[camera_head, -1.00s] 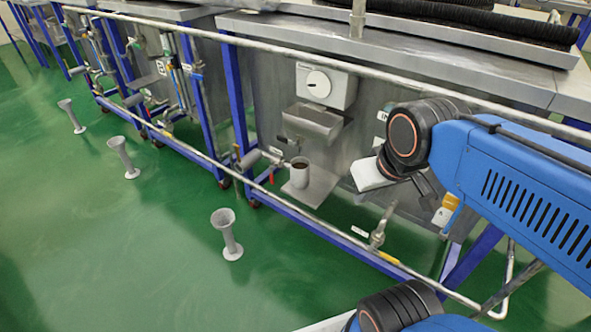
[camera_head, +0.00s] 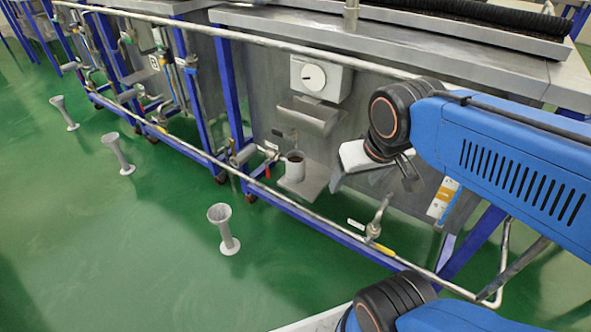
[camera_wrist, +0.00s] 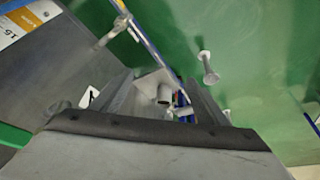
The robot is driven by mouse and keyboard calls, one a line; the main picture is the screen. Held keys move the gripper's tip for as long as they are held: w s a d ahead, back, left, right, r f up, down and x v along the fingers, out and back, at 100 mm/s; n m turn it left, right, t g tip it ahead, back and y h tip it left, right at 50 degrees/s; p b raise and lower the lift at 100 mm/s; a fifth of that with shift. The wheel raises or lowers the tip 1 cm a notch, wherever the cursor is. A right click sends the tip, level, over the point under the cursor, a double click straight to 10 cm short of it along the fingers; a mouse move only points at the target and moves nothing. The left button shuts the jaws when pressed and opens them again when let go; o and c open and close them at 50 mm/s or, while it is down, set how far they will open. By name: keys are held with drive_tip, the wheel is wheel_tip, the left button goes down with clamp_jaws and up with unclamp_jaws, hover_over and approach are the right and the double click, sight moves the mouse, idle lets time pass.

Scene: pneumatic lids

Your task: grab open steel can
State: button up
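The open steel can (camera_head: 295,166) is a small grey cylinder with a dark inside. It stands upright on a small metal shelf (camera_head: 312,182) low on the front of the steel tank. In the wrist view the can (camera_wrist: 164,96) shows between and beyond the two fingers of my gripper (camera_wrist: 158,82), with its mouth toward the camera. In the head view my gripper (camera_head: 375,182) is right of the can, apart from it. Its fingers are spread with nothing between them.
A long pipe rail (camera_head: 330,208) runs in front of the shelf. A dispenser spout (camera_head: 312,114) hangs above the can. A red-handled valve (camera_head: 267,168) is left of it, and another valve (camera_head: 376,220) lies right. Flared grey stands (camera_head: 224,229) stand on the open green floor.

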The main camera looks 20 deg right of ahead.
drive_tip(key=shift+o, duration=0.2)
drive_tip(key=w+a+f+m+h, duration=0.1)
drive_tip(key=w+m, duration=0.3)
drive_tip(key=w, duration=1)
drive_tip(key=shift+f+g+h, duration=0.4)
drive_tip(key=shift+f+h, duration=0.2)
drive_tip(key=shift+f, duration=0.2)
drive_tip(key=m+h, duration=0.1)
drive_tip(key=m, duration=0.3)
approach(290, 163)
drive_tip(key=shift+t, duration=0.3)
drive_tip(key=x, duration=1.1)
drive_tip(key=shift+s+f, duration=0.1)
drive_tip(key=shift+s, duration=0.15)
drive_tip(key=d+f, duration=0.1)
drive_tip(key=w+d+f, duration=0.1)
drive_tip(key=f, duration=0.1)
drive_tip(key=shift+f, duration=0.25)
drive_tip(key=shift+w+d+f, duration=0.25)
drive_tip(key=shift+f, duration=0.35)
drive_tip(key=c, duration=1.3)
